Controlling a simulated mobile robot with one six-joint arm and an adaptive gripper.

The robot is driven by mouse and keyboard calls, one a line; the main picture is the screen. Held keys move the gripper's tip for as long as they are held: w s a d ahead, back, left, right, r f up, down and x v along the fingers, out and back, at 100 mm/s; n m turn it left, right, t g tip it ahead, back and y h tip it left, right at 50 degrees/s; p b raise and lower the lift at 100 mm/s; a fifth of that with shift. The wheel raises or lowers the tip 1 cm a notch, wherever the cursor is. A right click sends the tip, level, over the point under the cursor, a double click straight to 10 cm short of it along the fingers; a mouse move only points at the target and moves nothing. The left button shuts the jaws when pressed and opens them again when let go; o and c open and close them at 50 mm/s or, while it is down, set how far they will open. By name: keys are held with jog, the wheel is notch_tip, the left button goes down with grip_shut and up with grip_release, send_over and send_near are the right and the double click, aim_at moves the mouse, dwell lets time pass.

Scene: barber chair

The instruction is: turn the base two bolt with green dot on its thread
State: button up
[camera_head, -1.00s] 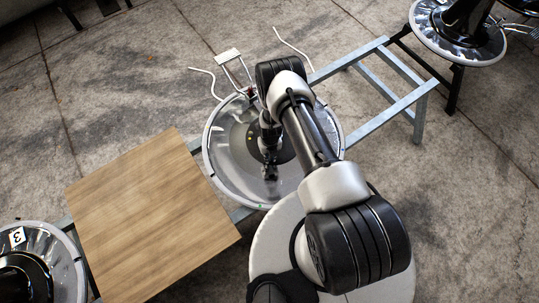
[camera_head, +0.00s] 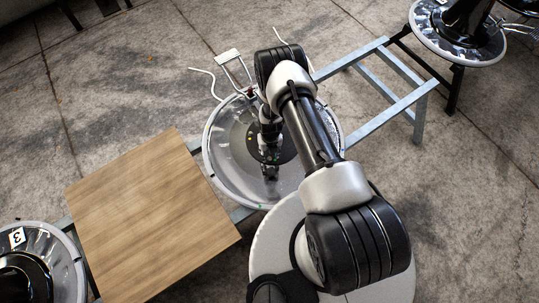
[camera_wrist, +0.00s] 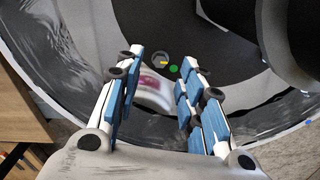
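A round metal chair base (camera_head: 225,165) with a dark centre lies in the middle of the head view, with my gripper (camera_head: 270,172) over it. In the wrist view, a grey bolt head (camera_wrist: 160,59) with a yellow mark sits on the dark part of the base (camera_wrist: 225,60). A green dot (camera_wrist: 174,69) shows just beside the bolt head. My gripper (camera_wrist: 162,62) is open, its blue-padded fingers on either side of the bolt and dot in the picture. Nothing is held. I cannot tell the fingers' height above the bolt.
A wooden board (camera_head: 150,215) lies left of the base. A grey metal frame (camera_head: 390,100) extends to the upper right. Another base marked 3 (camera_head: 40,240) is at lower left, and one more base (camera_head: 455,45) is at upper right. A pink-marked pale patch (camera_wrist: 155,88) shows between the fingers.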

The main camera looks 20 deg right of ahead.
aim_at(270, 158)
notch_tip(270, 158, up, 9)
dwell(0.3)
